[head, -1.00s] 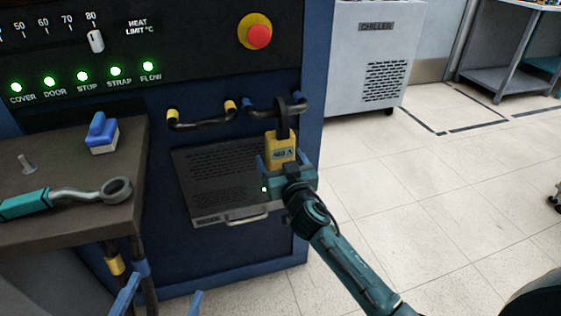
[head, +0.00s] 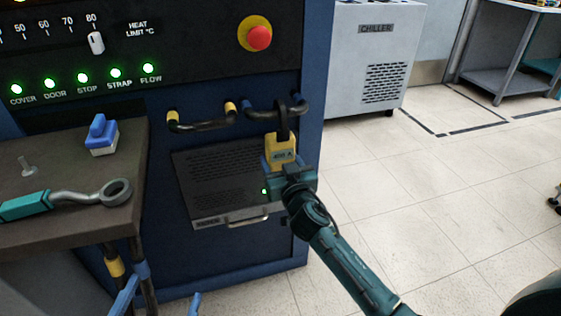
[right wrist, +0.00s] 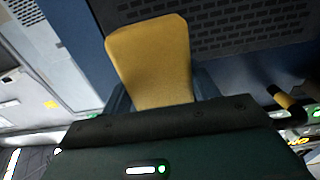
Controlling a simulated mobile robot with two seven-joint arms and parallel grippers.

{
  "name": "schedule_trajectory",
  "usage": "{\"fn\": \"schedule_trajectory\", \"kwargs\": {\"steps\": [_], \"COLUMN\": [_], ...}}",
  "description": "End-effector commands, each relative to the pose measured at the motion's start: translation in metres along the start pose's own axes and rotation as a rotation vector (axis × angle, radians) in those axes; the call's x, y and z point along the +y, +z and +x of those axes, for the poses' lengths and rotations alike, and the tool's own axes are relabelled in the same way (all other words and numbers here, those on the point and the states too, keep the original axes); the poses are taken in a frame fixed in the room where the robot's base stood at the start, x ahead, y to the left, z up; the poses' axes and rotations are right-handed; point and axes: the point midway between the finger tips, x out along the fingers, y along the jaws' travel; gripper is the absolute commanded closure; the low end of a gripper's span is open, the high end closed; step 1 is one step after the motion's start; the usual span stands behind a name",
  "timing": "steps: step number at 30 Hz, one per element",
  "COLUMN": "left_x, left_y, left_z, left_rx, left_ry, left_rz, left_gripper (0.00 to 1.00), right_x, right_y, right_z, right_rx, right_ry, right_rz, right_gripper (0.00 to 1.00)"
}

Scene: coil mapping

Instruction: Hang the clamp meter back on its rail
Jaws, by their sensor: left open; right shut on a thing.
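The clamp meter (head: 281,150) has a yellow body, a small display and a dark clamp jaw at its top. My right gripper (head: 283,166) is shut on the lower part of its body and holds it upright in front of the machine. The right wrist view shows the yellow body (right wrist: 150,62) between the fingers. The jaw overlaps the dark rail with blue ends (head: 262,109); I cannot tell whether it is around the bar or in front of it. My left gripper (head: 160,299) is open at the bottom left, only its blue fingertips showing.
A second rail with yellow ends (head: 203,124) is just left, and a grey vented panel with a handle (head: 215,185) is below. A red stop button (head: 258,37) is above. A table (head: 70,168) at left holds a blue-topped block (head: 102,135) and a wrench-like tool (head: 70,199).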

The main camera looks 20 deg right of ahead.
Motion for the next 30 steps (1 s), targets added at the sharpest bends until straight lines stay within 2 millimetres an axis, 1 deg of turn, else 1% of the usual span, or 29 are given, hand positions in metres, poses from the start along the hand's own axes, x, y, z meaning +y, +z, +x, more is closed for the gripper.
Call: {"fn": "schedule_trajectory", "kwargs": {"steps": [4, 24, 30], "left_x": [0.000, -0.005, -0.006], "left_y": [-0.001, -0.026, -0.030], "left_z": [-0.001, 0.003, 0.003], "left_rx": [-0.004, 0.001, 0.001], "left_ry": [0.001, 0.000, 0.000], "left_rz": [0.001, -0.002, -0.002], "left_gripper": [0.20, 0.20, 0.20], "right_x": [0.000, 0.000, 0.000], "right_y": [-0.004, -0.030, -0.035], "right_z": [0.000, 0.000, 0.000], "right_rx": [0.003, 0.003, 0.003], "right_ry": [-0.001, -0.001, -0.001], "right_rz": [0.000, 0.001, 0.001], "right_gripper": [0.76, 0.76, 0.76]}}
